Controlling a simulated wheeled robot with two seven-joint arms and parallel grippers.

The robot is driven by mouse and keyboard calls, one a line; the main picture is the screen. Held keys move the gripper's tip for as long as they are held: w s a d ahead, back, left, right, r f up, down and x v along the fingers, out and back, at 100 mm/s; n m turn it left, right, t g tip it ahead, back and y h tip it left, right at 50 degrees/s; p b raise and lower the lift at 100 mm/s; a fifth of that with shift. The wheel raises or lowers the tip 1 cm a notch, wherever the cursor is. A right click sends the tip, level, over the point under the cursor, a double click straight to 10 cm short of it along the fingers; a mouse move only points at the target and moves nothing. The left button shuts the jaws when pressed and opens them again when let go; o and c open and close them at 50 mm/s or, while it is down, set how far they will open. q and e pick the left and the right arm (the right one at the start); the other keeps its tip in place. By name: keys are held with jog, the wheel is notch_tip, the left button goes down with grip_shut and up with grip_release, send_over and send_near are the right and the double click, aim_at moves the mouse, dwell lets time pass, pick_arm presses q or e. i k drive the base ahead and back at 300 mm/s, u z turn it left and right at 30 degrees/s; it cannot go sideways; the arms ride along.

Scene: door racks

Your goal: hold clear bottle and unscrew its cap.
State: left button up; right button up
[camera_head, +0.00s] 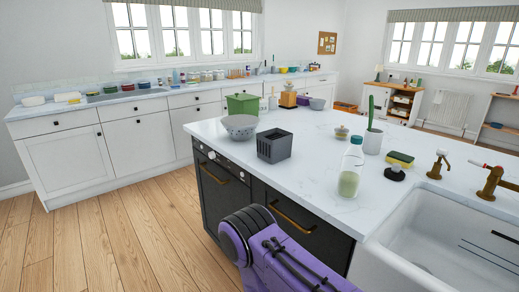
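A clear bottle (350,177) stands upright on the white island counter, near its front edge and left of the sink. It has a pale green lower part and a teal cap (357,140) on top. Nothing touches it. Neither of my grippers shows in the head view. A purple arm link of mine is at the bottom middle, below the counter edge; its gripper end is not visible.
A grey basket (274,145) and a colander (240,126) stand left. Counter between basket and bottle is clear.

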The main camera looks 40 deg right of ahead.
aim_at(352, 158)
jog(key=i, duration=2.1)
jog(key=z, duration=3.65)
